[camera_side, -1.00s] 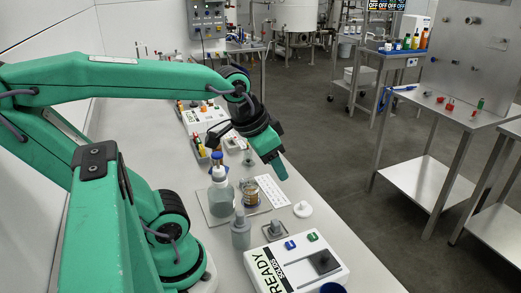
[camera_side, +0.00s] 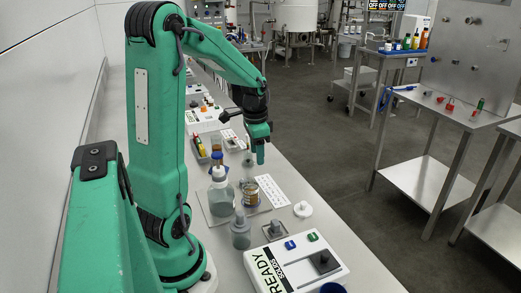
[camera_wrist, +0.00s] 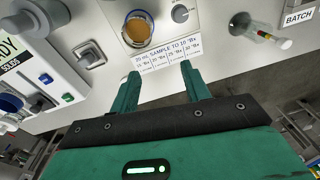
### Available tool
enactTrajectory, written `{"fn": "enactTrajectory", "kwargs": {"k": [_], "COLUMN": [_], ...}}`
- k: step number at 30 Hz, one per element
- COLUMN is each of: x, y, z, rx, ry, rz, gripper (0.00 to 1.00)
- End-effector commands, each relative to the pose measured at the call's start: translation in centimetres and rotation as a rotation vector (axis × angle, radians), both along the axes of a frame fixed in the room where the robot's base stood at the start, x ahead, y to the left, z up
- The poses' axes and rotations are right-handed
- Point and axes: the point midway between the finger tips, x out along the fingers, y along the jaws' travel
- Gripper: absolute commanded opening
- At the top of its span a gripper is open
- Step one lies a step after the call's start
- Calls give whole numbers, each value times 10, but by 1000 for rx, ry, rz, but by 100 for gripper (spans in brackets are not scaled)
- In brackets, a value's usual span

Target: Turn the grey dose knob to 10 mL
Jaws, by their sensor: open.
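The grey dose knob (camera_wrist: 180,14) appears to be the round grey piece at the top edge of the wrist view, right of the beaker; its scale is too small to read. In the side view a small grey piece (camera_side: 247,160) close to my fingers may be this knob. My gripper (camera_wrist: 160,70) is open and empty, with its two green fingers apart above the bench. The knob lies beyond the fingertips, not between them. In the side view my gripper (camera_side: 260,158) points down, past the beaker.
A printed card (camera_wrist: 170,55) lies by the beaker. The READY panel (camera_side: 295,265) is at the near end. The bench's right edge is open.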

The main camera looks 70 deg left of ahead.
Motion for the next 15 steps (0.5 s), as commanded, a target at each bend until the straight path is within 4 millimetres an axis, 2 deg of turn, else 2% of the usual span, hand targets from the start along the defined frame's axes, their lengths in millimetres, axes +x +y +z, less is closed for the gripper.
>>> {"fn": "enactTrajectory", "kwargs": {"k": [1, 6, 10, 15], "x": [-4, -15, -21, -24], "y": [13, 45, 59, 65], "z": [-10, -36, -48, -53], "rx": [-13, -44, -61, -68], "ry": [18, 57, 74, 79], "rz": [3, -14, -24, -30], "gripper": [47, 47, 47, 47]}}
